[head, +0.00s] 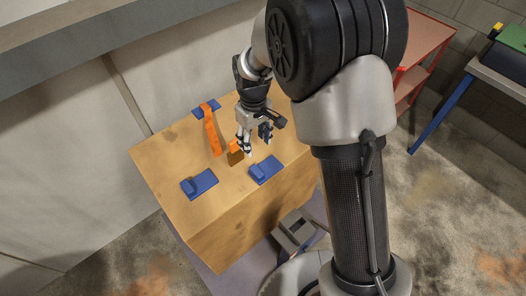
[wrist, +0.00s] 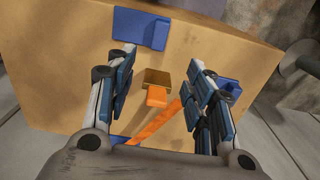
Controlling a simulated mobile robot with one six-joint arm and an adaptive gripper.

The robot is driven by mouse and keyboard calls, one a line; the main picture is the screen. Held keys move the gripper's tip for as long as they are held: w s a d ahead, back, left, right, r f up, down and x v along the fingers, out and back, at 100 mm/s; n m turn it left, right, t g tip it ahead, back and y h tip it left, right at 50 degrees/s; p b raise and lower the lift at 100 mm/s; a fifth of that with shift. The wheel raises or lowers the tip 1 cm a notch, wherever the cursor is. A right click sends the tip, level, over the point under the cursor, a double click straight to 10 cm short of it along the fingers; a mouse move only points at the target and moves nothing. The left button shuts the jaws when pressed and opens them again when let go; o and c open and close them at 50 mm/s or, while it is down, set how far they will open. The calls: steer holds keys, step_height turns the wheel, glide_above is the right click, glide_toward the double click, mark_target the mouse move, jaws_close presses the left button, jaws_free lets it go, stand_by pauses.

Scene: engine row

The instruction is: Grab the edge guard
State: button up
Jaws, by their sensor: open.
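A small brown-and-orange piece, which looks like the edge guard (head: 236,153), sits on the top of a wooden box (head: 165,165). In the wrist view the edge guard (wrist: 157,79) lies between the two fingers, with its brown part farther out and its orange tab towards the palm. My gripper (head: 255,146) points down over the box, just right of the edge guard in the head view. In the wrist view my gripper (wrist: 161,64) is open, with clear gaps on both sides of the piece. I cannot tell the height left between fingertips and box.
An orange strap (head: 212,134) runs along the box top from a blue pad (head: 206,107). A red cart (head: 425,45) and a workbench stand farther right.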

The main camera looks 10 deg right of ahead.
mark_target(257, 170)
step_height(257, 170, down, 18)
steer(key=b, duration=0.3)
steer(key=shift+d+b, duration=0.1)
steer(key=shift+b, duration=0.2)
steer(key=shift+r, duration=0.1)
steer(key=shift+c, duration=0.3)
jaws_close()
steer(key=shift+r, duration=0.15)
